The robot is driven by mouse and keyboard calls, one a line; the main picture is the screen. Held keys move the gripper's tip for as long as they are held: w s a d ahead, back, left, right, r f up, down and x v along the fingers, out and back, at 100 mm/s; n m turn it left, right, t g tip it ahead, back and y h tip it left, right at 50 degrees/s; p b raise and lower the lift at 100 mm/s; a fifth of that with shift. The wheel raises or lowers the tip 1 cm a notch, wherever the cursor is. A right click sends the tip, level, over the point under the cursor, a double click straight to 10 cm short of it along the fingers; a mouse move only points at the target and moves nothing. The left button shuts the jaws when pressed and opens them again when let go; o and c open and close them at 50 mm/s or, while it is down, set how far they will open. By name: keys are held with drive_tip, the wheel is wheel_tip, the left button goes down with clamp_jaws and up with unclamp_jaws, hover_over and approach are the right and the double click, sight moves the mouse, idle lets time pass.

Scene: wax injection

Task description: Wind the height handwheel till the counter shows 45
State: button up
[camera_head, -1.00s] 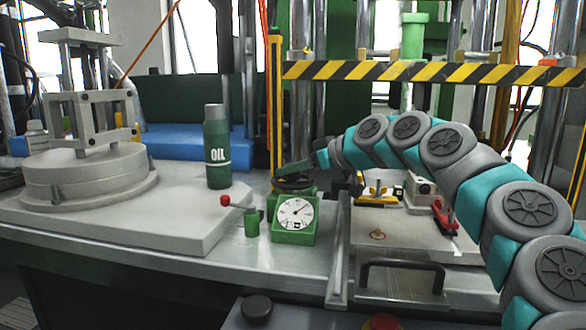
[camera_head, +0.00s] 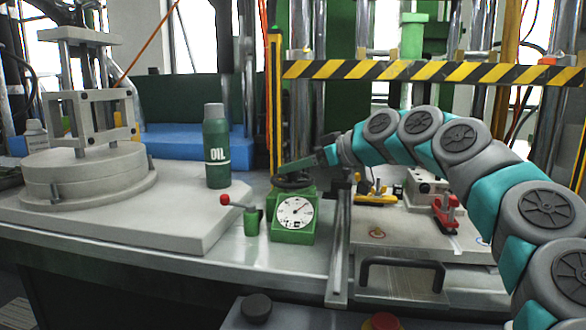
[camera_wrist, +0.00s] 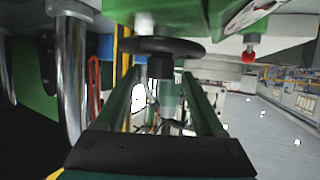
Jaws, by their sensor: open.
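A green box with a round white dial (camera_head: 295,213) stands near the front edge of the bench. The dark handwheel (camera_head: 293,182) lies flat on top of it. The small counter window on the dial is too blurred to read. My gripper (camera_head: 303,167) reaches in from the right, just above the wheel. In the wrist view the handwheel (camera_wrist: 184,47) is a dark disc at the top centre. My gripper's two green fingers (camera_wrist: 160,80) are apart, with the wheel's dark hub and a grey-green post between their ends. I cannot tell whether they touch it.
A green post with a red-knobbed lever (camera_head: 251,222) stands just left of the box. A green oil bottle (camera_head: 216,150) is behind it on the left. A plate with a red clamp (camera_head: 446,212) and black handle (camera_head: 402,262) lies right. A striped bar (camera_head: 430,72) crosses above.

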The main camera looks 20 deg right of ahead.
drive_tip(key=v, duration=0.5)
drive_tip(key=shift+s+d+r+b, duration=0.15)
drive_tip(key=shift+s+d+b, duration=0.05)
drive_tip(key=shift+s+b, duration=0.15)
